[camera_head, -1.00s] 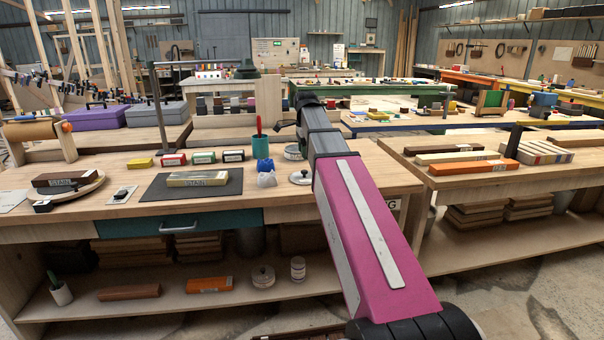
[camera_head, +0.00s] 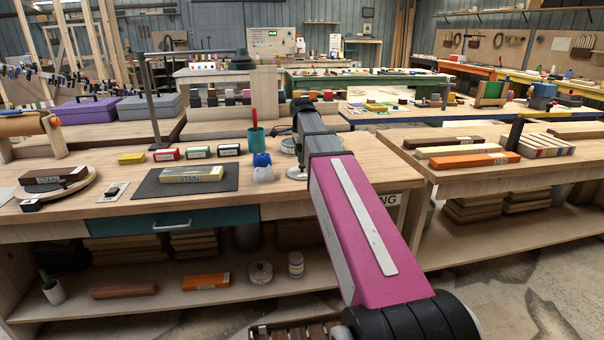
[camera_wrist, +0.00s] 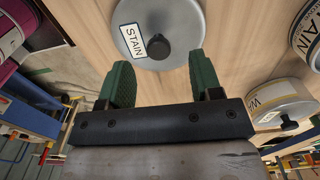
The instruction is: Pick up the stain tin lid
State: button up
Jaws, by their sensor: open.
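The stain tin lid is a round grey disc with a white STAIN label and a dark round knob. It fills the top middle of the wrist view (camera_wrist: 183,22) and lies on the wooden bench. In the head view the lid (camera_head: 295,174) shows beside my arm, partly hidden by it. My gripper (camera_wrist: 162,72) is open, with green fingertips spread apart on either side just below the lid's knob in the picture. Nothing is between the fingers. I cannot tell whether they touch the lid. In the head view the arm mostly hides the gripper.
A tin labelled with letters ending in AIN (camera_wrist: 308,32) and a lidded tin (camera_wrist: 275,97) stand right in the wrist view. In the head view, a teal cup (camera_head: 256,141), a blue-and-white object (camera_head: 262,172) and a dark mat (camera_head: 160,187) are left of the lid.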

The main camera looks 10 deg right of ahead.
aim_at(302, 169)
jog(key=shift+s+d+f, duration=0.1)
jog(key=shift+f, duration=2.15)
jog(key=c, duration=1)
jog(key=shift+r, duration=0.15)
